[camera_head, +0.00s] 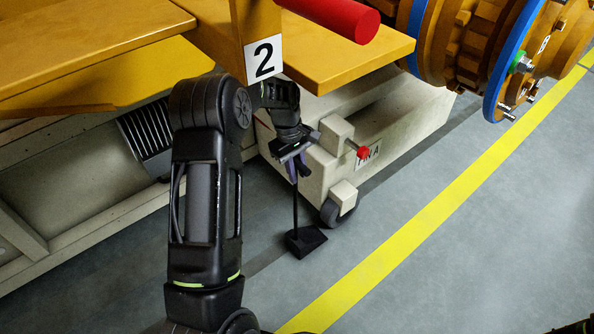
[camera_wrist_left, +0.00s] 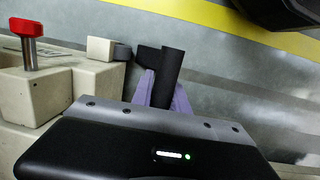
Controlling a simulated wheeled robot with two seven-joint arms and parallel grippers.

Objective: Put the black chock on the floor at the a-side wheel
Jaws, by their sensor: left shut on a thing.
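The black chock (camera_head: 306,241) is a dark wedge with a thin upright handle. It is at floor level just left of the small dark wheel (camera_head: 338,207) under the cream carrier end marked A. I cannot tell whether it touches the floor or the wheel. My left gripper (camera_head: 297,168) is shut on the top of the chock's handle. In the left wrist view the handle (camera_wrist_left: 171,68) stands between the purple fingertips (camera_wrist_left: 165,92), with the wheel (camera_wrist_left: 122,52) beside it.
The cream carrier (camera_head: 400,130) has a red-tipped knob (camera_head: 363,152) close to my left gripper. An orange frame with a "2" plate (camera_head: 264,58) and a red cylinder (camera_head: 335,15) hang above. Grey floor is free up to the yellow line (camera_head: 420,215).

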